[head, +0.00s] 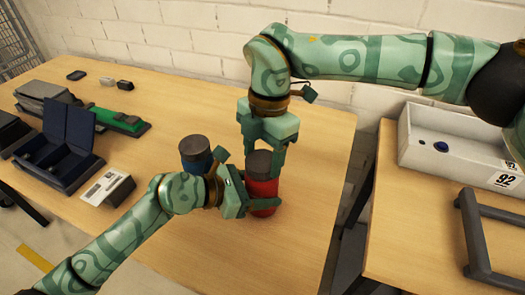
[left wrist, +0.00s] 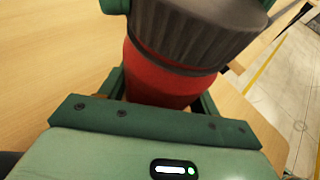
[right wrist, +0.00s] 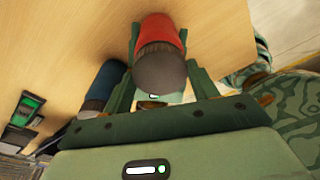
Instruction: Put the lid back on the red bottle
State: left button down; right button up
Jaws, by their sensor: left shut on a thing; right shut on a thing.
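The red bottle (head: 264,189) stands upright on the wooden table, and my left gripper (head: 262,203) is shut around its body. The red body also shows in the left wrist view (left wrist: 165,82). The dark grey ribbed lid (head: 258,164) is at the bottle's mouth, and my right gripper (head: 263,158) is shut on it from above. In the left wrist view the lid (left wrist: 195,30) covers the bottle's top; I cannot tell whether it is fully seated. In the right wrist view the lid (right wrist: 160,68) is between the fingers, with red (right wrist: 160,28) beyond it.
A blue bottle (head: 196,162) with a dark lid stands close left of the red one, near my left wrist. An open dark blue box (head: 68,142), a white labelled box (head: 107,187) and a green item (head: 115,118) lie further left. A grey bin (head: 450,155) is on the right table.

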jog(key=m, duration=0.3)
jog(key=shift+m, duration=0.4)
jog(key=m+t, duration=0.1)
jog(key=m, duration=0.4)
jog(key=shift+s, duration=0.15)
jog(key=m, duration=0.5)
jog(key=shift+s+a+f+t, duration=0.1)
jog(key=shift+a+t, duration=0.05)
jog(key=shift+t, duration=0.15)
jog(key=m, duration=0.3)
jog(key=o, duration=0.9)
jog(key=shift+o, duration=0.2)
jog(key=shift+r, duration=0.25)
jog(key=shift+r, duration=2.1)
jog(key=shift+c, duration=0.3)
